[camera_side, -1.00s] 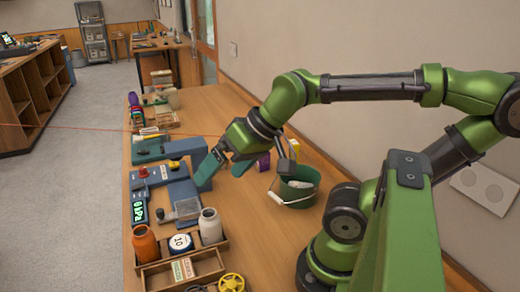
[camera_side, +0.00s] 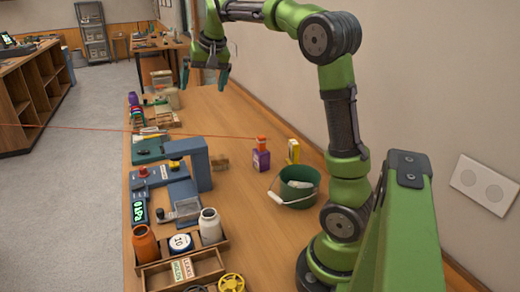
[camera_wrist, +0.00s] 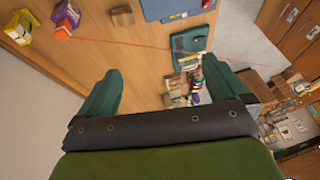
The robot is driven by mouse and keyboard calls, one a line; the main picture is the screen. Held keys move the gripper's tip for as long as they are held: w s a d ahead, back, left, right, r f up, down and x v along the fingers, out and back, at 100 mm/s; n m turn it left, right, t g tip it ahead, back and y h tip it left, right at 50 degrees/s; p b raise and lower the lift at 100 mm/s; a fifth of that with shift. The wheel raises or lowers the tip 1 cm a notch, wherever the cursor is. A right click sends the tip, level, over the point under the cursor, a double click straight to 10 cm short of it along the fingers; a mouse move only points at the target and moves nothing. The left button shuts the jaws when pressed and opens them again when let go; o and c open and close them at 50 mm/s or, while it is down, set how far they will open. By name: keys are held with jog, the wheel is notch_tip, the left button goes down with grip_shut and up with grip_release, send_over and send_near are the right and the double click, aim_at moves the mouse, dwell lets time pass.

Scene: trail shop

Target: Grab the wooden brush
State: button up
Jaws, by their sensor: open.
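My gripper (camera_side: 204,78) is raised high above the far part of the bench, with its two green fingers apart and nothing between them. In the wrist view, the open fingers (camera_wrist: 161,72) frame bare bench top. A small tan wooden block-like thing (camera_side: 220,162) lies on the bench just right of the blue press frame, well below and nearer than my gripper. It also shows at the top of the wrist view (camera_wrist: 122,15). It is too small to tell whether it is the wooden brush. No bristles can be made out anywhere.
A blue press frame (camera_side: 203,160) stands upright near the bench's left edge. A purple box with an orange top (camera_side: 261,160), a yellow item (camera_side: 293,150) and a green bucket (camera_side: 299,185) stand to the right. Wooden trays (camera_side: 160,118) line the far left. The bench middle is clear.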

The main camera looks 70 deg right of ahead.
jog(key=m+g+h, duration=0.1)
jog(key=g+h, duration=0.1)
send_over(219, 157)
notch_tip(219, 157, down, 4)
jog(key=f, duration=2.2)
jog(key=shift+s+a+f, duration=0.35)
jog(key=shift+a+f, duration=0.05)
jog(key=x, duration=0.5)
jog(key=shift+s+a+f, duration=0.15)
jog(key=shift+s+a, duration=0.05)
jog(key=shift+a, duration=0.1)
jog(key=shift+c, duration=0.3)
jog(key=c, duration=1)
